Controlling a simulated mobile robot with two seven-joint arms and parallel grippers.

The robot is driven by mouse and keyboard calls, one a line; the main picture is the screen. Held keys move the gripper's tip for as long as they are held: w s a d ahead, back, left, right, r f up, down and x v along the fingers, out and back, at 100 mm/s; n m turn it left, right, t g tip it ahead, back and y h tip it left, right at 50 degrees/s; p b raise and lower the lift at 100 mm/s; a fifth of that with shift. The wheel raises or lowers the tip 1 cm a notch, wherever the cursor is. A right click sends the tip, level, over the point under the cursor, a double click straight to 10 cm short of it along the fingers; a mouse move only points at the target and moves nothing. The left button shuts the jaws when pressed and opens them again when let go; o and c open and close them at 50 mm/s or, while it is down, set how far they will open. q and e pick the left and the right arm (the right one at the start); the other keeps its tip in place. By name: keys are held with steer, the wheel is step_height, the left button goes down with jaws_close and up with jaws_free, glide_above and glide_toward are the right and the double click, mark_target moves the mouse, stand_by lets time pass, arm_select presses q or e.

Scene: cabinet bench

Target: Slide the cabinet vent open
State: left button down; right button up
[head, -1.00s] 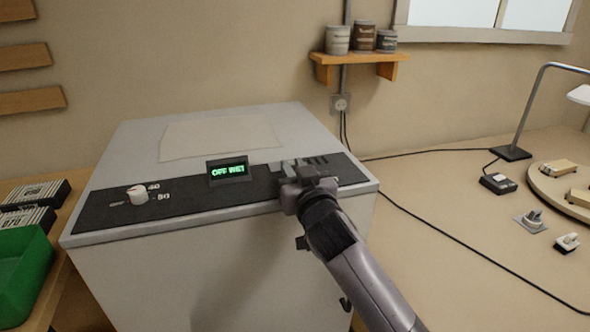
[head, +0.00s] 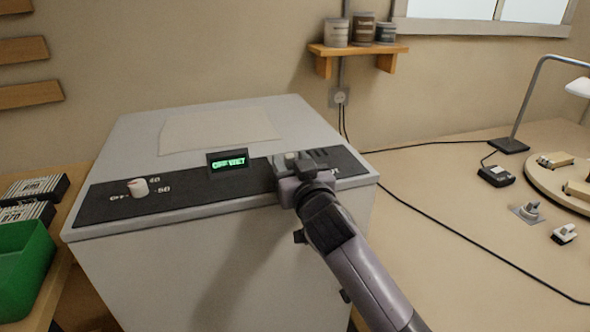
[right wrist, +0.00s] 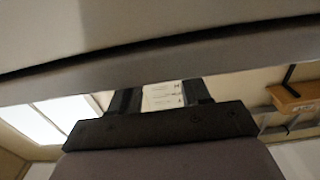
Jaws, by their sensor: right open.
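The cabinet (head: 215,250) is a grey-white box with a black control strip (head: 215,191) along its top front. The vent (head: 318,158), a row of dark slots, lies at the right end of the strip, partly hidden by my right gripper. My right gripper (head: 294,163) is open at the left part of the vent. I cannot tell whether it touches it. In the right wrist view its two dark fingers (right wrist: 162,98) stand apart, with a pale labelled surface between them. My left gripper is not in view.
The strip also holds a white knob (head: 138,187) and a small green-lit display (head: 228,162). A green bin (head: 22,262) stands left of the cabinet. A cable (head: 470,258) and small parts lie on the bench at right. A shelf with cans (head: 358,50) hangs behind.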

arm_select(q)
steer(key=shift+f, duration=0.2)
arm_select(e)
steer(key=v, duration=0.7)
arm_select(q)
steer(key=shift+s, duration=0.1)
